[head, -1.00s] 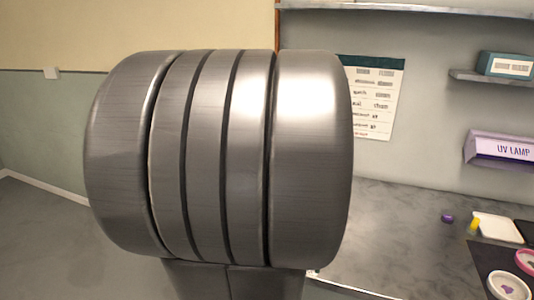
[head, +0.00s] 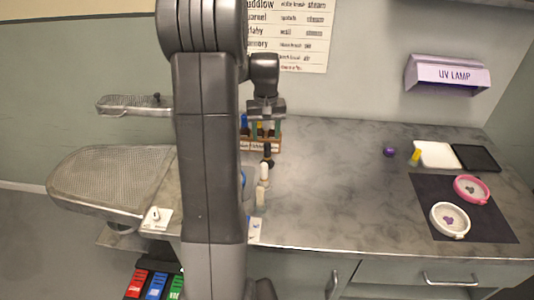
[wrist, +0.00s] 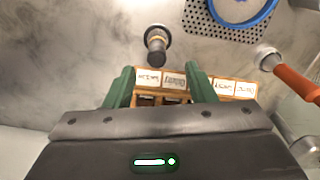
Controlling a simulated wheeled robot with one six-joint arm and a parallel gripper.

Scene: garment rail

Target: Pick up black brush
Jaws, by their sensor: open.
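The black brush (wrist: 157,40) appears in the wrist view at top centre, apart from the rack, with a dark end and a tan band. In the head view a dark upright object (head: 267,152) in front of the rack looks like it. My gripper (wrist: 160,84) has two green fingers spread apart with nothing held between them. In the wrist view the fingers are over the wooden rack, and the brush lies beyond their tips. In the head view my gripper (head: 264,122) hangs above the rack, and my arm hides part of the counter.
The labelled wooden rack (head: 262,144) holds coloured items. A cream object (head: 263,174) stands in front of it. An orange-handled tool (wrist: 296,82) and a blue ring (wrist: 246,20) are at the right in the wrist view. The counter's middle (head: 340,190) is clear, left of the dark mat (head: 480,222).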

